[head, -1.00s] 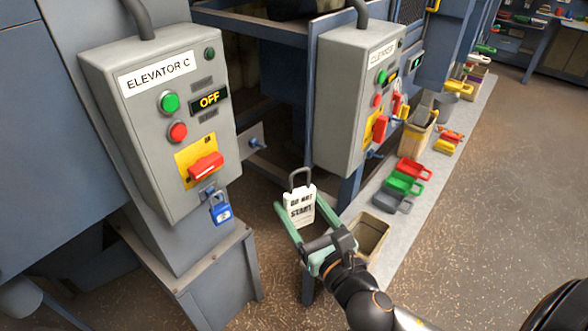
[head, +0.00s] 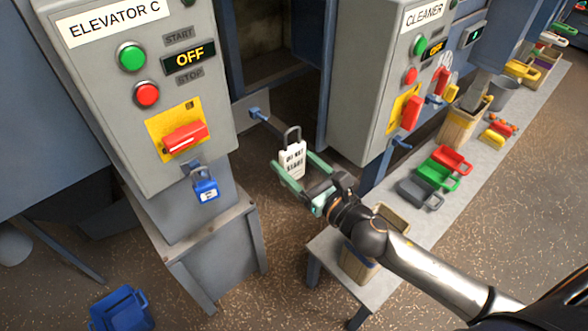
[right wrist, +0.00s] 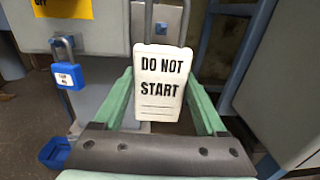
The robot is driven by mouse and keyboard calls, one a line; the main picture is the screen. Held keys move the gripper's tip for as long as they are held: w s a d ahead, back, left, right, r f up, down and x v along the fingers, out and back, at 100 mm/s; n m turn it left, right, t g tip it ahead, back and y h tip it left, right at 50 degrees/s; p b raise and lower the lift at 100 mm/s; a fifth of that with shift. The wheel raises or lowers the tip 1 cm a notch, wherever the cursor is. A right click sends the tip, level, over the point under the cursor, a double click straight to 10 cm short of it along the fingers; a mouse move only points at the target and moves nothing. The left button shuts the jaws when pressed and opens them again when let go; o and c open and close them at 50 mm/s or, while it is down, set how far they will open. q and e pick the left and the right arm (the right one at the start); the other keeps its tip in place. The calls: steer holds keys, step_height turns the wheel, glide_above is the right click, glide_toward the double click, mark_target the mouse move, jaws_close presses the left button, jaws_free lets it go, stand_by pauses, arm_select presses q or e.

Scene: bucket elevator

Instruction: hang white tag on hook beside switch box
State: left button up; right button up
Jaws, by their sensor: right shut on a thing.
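The white tag (head: 292,160) reads "DO NOT START" and has a grey loop on top. My right gripper (head: 300,178) is shut on the tag and holds it upright, loop up; the tag also shows between the green fingers in the right wrist view (right wrist: 159,85). The hook (head: 256,113) is a blue peg on a grey plate to the right of the Elevator C switch box (head: 110,90). In the head view the tag is below and right of the hook, apart from it. In the right wrist view the hook (right wrist: 161,28) shows behind the loop. My left gripper is not in view.
A blue padlock (head: 205,190) hangs below the box's red switch handle (head: 184,137). The Cleaner box (head: 385,80) stands to the right, with another blue hook (head: 401,142). A blue crate (head: 122,308) is on the floor.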

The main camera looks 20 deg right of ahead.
steer(key=shift+w+d+f+n+y, duration=0.1)
steer(key=shift+w+f+n+y, duration=0.3)
steer(key=shift+w+f, duration=0.5)
steer(key=shift+w+a+r, duration=0.1)
steer(key=shift+w+a, duration=0.15)
steer(key=shift+w, duration=0.25)
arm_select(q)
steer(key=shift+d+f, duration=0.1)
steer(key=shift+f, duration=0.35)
arm_select(e)
steer(key=x, duration=0.4)
steer(key=shift+w+a, duration=0.1)
steer(key=shift+w, duration=0.1)
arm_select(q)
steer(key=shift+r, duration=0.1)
arm_select(e)
steer(key=shift+w, duration=0.15)
steer(key=shift+x, duration=1.75)
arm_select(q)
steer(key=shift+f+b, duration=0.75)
arm_select(e)
steer(key=shift+f, duration=0.9)
